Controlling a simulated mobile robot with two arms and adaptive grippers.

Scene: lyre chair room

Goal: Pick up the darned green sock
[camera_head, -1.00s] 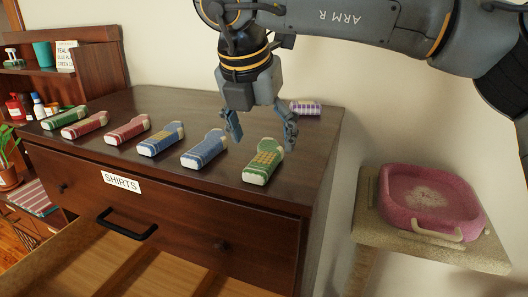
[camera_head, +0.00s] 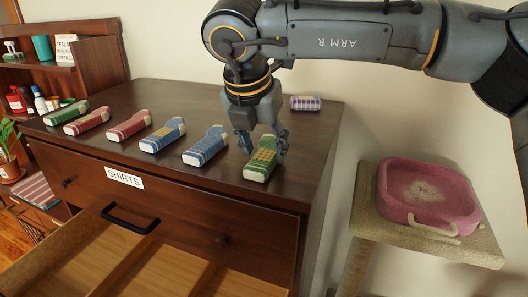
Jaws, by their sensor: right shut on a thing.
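The darned green sock (camera_head: 260,165), a rolled green and white sock with a yellowish checked patch, lies on the dresser top near its front right corner. My right gripper (camera_head: 264,151) comes down from above, with its fingers on either side of the sock's far part, shut on it. The sock still appears to rest on the dresser top. The gripper hides part of its far end. A second green sock (camera_head: 66,112), without a visible yellow patch, lies at the left end of the row. My left gripper is not in view.
Red and blue striped socks, with a blue one (camera_head: 206,146) closest, lie left of the held sock on the dresser (camera_head: 190,100). A purple striped sock (camera_head: 306,103) lies behind. An open drawer (camera_head: 130,265) juts out below. A pink bed (camera_head: 428,192) stands at right.

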